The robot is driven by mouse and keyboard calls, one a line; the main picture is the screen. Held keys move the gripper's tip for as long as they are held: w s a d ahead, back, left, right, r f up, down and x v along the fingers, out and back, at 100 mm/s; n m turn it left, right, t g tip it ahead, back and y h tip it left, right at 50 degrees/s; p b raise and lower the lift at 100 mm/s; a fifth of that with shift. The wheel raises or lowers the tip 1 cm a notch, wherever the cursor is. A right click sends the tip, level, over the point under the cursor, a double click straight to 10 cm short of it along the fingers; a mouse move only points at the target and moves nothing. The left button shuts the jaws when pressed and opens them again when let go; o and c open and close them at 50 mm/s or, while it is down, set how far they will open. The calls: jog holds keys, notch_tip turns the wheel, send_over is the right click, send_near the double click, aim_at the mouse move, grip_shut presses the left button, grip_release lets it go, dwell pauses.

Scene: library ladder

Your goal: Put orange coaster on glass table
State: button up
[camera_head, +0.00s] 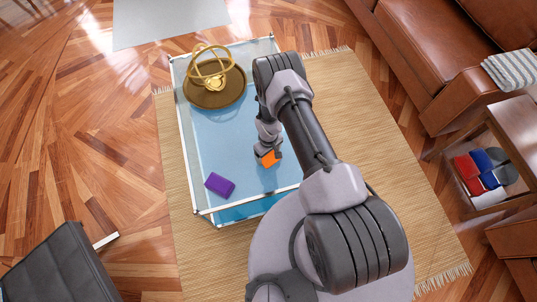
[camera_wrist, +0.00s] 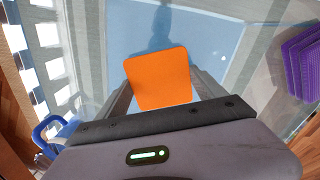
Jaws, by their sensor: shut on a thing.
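The orange coaster (camera_wrist: 160,75) is a flat square with rounded corners. It sits between the two fingers of my gripper (camera_wrist: 160,88) in the wrist view, and the gripper is shut on it. In the head view the coaster (camera_head: 269,159) shows at my gripper (camera_head: 266,152), over the near right part of the glass table (camera_head: 215,145). The table has a pale blue see-through top and a white frame. I cannot tell whether the coaster touches the glass.
A purple block (camera_head: 220,185) lies on the glass near the front left, also in the wrist view (camera_wrist: 302,62). A gold ornament (camera_head: 212,72) on a round brown tray (camera_head: 215,94) stands at the back left. The middle-left glass is clear. A side table (camera_head: 490,130) stands right.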

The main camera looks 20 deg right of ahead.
jog(key=shift+f, duration=0.2)
jog(key=o, duration=1.3)
jog(key=shift+r, duration=0.1)
notch_tip(320, 180, up, 12)
jog(key=p, duration=0.4)
notch_tip(320, 180, up, 37)
jog(key=m+t, duration=0.3)
jog(key=m, duration=0.2)
send_over(268, 155)
jog(key=w, duration=0.2)
jog(key=s+a+r+m+t, duration=0.1)
jog(key=s+r, duration=0.4)
jog(key=s, duration=0.2)
jog(key=s+a+r+m+t+y, duration=0.1)
jog(key=s+r, duration=0.5)
jog(key=s, duration=0.1)
jog(key=s+a+r+m+y, duration=0.1)
jog(key=s+r+m, duration=0.1)
jog(key=s+r, duration=0.4)
jog(key=shift+s+a+r+t, duration=0.1)
jog(key=shift+s+a+t, duration=0.3)
jog(key=shift+s, duration=0.35)
